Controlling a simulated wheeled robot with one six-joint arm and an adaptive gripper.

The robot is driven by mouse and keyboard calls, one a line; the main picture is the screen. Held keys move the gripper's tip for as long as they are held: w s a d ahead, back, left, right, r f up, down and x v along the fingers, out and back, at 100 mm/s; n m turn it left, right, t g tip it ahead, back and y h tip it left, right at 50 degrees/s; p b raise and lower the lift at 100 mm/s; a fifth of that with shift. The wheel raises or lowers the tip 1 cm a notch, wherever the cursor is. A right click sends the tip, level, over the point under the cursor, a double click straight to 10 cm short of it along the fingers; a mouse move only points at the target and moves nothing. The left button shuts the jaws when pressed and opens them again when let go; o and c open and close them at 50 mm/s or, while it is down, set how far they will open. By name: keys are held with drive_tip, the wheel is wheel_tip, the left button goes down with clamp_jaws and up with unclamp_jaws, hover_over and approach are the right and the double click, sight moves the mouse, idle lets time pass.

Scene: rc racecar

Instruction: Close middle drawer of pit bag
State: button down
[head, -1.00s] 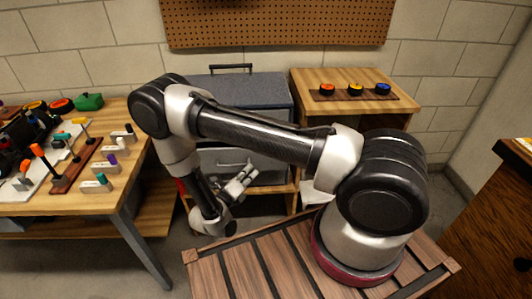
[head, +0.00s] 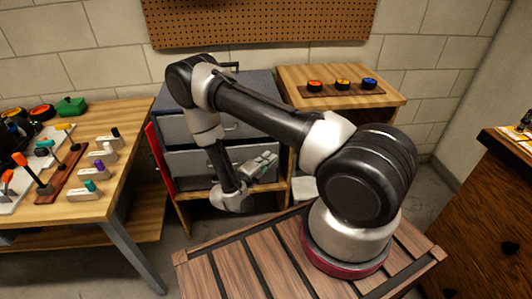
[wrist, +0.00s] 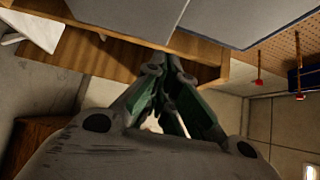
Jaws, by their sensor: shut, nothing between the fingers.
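The pit bag (head: 258,88) is a grey box with a dark top, standing behind my arm against the wall. Grey drawer fronts show on it, an upper one (head: 176,130) and a lower one (head: 183,164), partly covered by my arm. I cannot tell how far each drawer sticks out. My gripper (head: 268,162) is shut and empty in front of the lower drawer front. In the wrist view, my gripper (wrist: 172,78) has its fingers together near grey panels (wrist: 130,14), just over a wooden shelf edge; contact is not clear.
A red panel (head: 160,160) stands at the bag's left side. A workbench (head: 118,178) with tools is at left. A wooden stand (head: 385,97) with three coloured-top items is at right. A dark wooden cabinet (head: 480,200) is at far right. The bag rests on a low wooden shelf (head: 283,188).

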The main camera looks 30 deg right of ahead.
sight(265, 148)
drive_tip(key=shift+w+d, duration=0.25)
drive_tip(key=shift+w, duration=0.65)
drive_tip(key=shift+w+d, duration=0.2)
drive_tip(key=shift+w, duration=0.7)
drive_tip(key=shift+w+d, duration=0.2)
drive_tip(key=shift+w, duration=0.45)
drive_tip(key=shift+w+d, duration=0.2)
drive_tip(key=shift+w, duration=0.4)
